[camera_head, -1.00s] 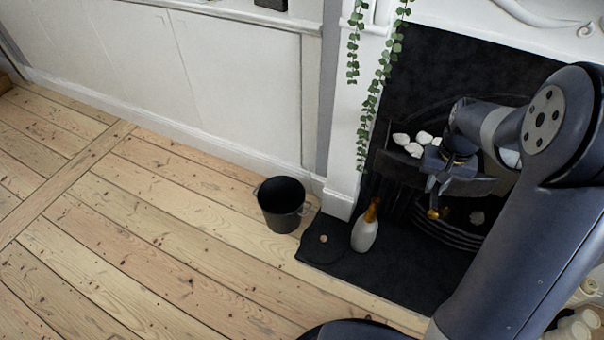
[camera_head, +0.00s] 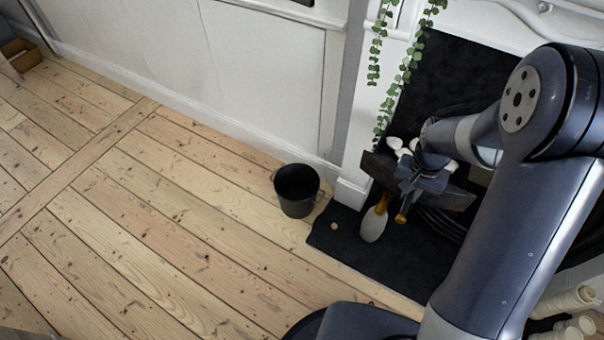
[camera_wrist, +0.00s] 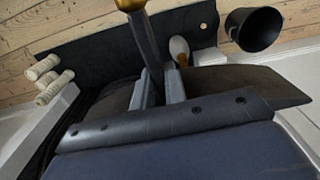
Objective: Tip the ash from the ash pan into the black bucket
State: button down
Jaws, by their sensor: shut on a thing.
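The black bucket (camera_head: 297,192) stands upright on the floorboards, left of the hearth slab, with its open mouth up. It also shows at the top right of the wrist view (camera_wrist: 255,28). My gripper (camera_head: 408,190) is shut on the ash pan's handle, whose brass end (camera_wrist: 128,5) sticks out past the fingers. The dark ash pan (camera_head: 452,198) is in front of the fireplace opening, roughly level and apart from the bucket. White lumps (camera_head: 394,143) show at its back left. In the wrist view the pan (camera_wrist: 262,84) is partly hidden by my gripper (camera_wrist: 158,88).
A white bottle-like thing with an amber neck (camera_head: 373,224) stands on the black hearth slab (camera_head: 350,255), below the pan's left part. A small pale bit (camera_head: 334,226) lies on the slab. Cream candle-like pieces (camera_head: 568,300) are at lower right. Floor left of the bucket is clear.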

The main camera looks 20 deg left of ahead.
jog(key=s+a+f+m, duration=0.1)
jog(key=s+a+f, duration=0.4)
jog(key=a+f, duration=0.5)
jog(key=s+a+f+m, duration=0.2)
jog(key=s+a+f, duration=0.3)
jog(key=a+f, duration=0.6)
jog(key=s+a+f+m, duration=0.2)
jog(key=s+a+f, duration=0.4)
jog(key=a+f, duration=0.5)
jog(key=shift+a, duration=0.75)
jog(key=shift+f, duration=0.1)
